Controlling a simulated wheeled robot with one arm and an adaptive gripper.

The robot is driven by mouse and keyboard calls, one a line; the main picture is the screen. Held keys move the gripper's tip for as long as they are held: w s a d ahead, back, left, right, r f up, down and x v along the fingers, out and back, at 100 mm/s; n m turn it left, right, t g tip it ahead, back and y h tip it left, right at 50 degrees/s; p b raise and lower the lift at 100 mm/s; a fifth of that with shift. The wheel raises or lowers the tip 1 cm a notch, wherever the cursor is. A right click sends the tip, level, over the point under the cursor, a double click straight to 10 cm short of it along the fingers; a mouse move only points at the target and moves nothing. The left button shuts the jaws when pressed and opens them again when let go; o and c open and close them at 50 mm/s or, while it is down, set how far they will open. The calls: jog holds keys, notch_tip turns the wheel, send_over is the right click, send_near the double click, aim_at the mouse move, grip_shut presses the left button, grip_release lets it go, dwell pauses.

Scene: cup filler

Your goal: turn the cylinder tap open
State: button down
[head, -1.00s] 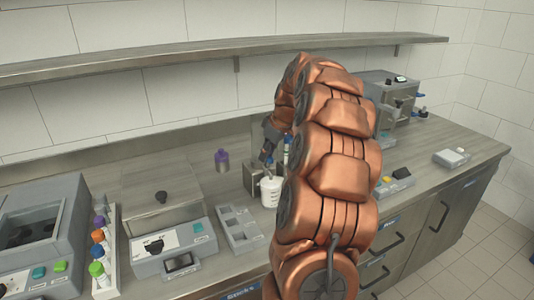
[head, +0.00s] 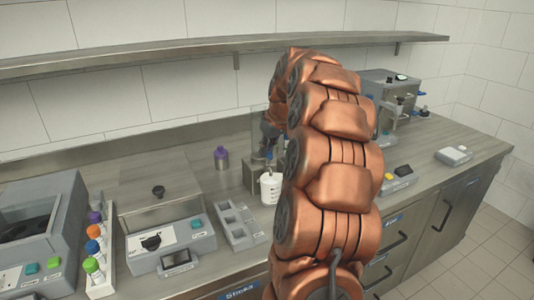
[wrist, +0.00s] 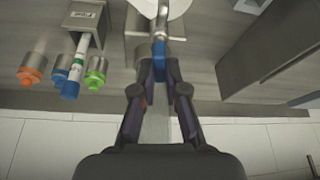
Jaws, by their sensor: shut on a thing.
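In the wrist view my gripper (wrist: 160,65) is shut on a blue-tipped metal lever (wrist: 159,46), which looks like the cylinder tap's handle. The fingers cover part of it, so how far it is turned cannot be told. A white cup (wrist: 172,6) shows at the top edge, just beyond the fingertips. In the head view the white cup (head: 270,188) stands upright on the counter in front of a grey metal block (head: 248,178). My gripper (head: 263,153) is above and behind the cup, partly hidden by my copper arm. The clear cylinder is hardly visible.
A shelf (head: 200,58) runs above.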

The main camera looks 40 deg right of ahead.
dwell(0.3)
jog(key=c, duration=1.2)
grip_release()
jog(key=v, duration=1.2)
